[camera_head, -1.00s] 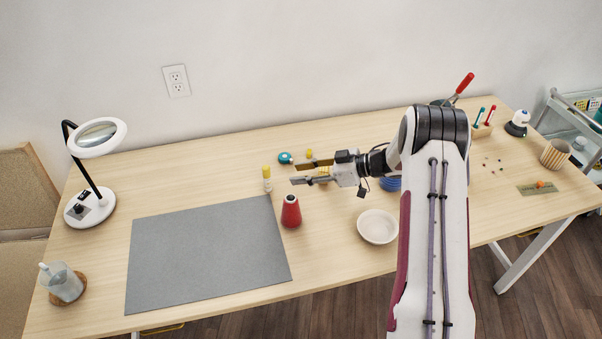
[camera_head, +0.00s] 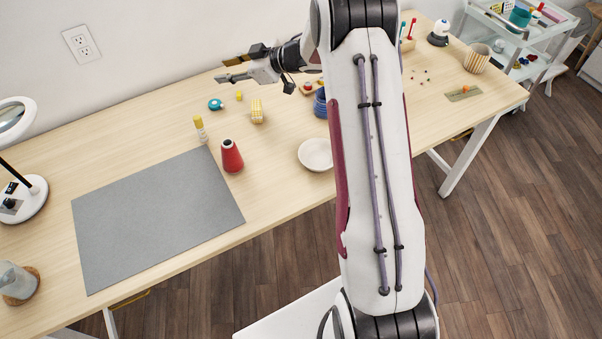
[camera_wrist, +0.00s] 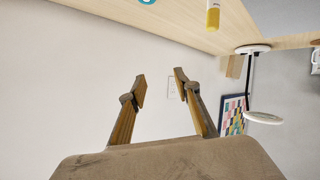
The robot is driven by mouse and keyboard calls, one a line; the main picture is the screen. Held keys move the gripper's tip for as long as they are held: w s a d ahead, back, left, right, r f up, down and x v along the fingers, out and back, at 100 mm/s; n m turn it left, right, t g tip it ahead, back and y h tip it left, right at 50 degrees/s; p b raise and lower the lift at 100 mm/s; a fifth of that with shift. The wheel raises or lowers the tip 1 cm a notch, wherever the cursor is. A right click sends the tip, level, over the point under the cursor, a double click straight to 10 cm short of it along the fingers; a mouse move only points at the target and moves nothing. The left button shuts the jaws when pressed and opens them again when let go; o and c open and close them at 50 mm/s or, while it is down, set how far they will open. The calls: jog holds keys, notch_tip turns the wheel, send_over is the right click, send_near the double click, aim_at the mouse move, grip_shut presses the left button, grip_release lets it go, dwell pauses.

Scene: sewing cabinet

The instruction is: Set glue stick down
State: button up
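The glue stick (camera_head: 201,130), white with a yellow cap, stands upright on the table near the far right corner of the grey mat (camera_head: 155,212). It also shows at the top of the wrist view, where its yellow cap (camera_wrist: 213,18) is seen. My gripper (camera_head: 228,70) is raised above the far side of the table, behind and to the right of the glue stick and apart from it. In the wrist view my gripper (camera_wrist: 158,88) has its fingers spread with nothing between them.
A red cone spool (camera_head: 231,157) stands beside the glue stick. A white bowl (camera_head: 316,154), a yellow striped item (camera_head: 257,111), a teal round item (camera_head: 215,104) and a small yellow item (camera_head: 239,96) are nearby. A magnifier lamp (camera_head: 22,198) stands at the left. The mat is bare.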

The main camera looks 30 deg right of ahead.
jog(key=s+d+r+m+t+h, duration=0.1)
jog(key=d+r+m+h, duration=0.15)
jog(key=r, duration=0.45)
jog(key=d+r+m+t+h, duration=0.1)
jog(key=r+t+h, duration=0.15)
jog(key=r, duration=0.45)
jog(key=s+d+r+m+g+h, duration=0.2)
jog(key=s+r+m+h, duration=0.25)
jog(key=s+r, duration=0.55)
jog(key=s+a+f+m+g, duration=0.1)
jog(key=s+a+f+g, duration=0.1)
jog(key=s, duration=1)
jog(key=s+a+f+g+y, duration=0.1)
jog(key=s+a+f, duration=0.3)
jog(key=s, duration=0.9)
jog(key=s+a+f+m+g, duration=0.1)
jog(key=s+a+f+g, duration=0.2)
jog(key=s, duration=1)
jog(key=shift+a+f+m, duration=0.3)
jog(key=shift+a, duration=0.4)
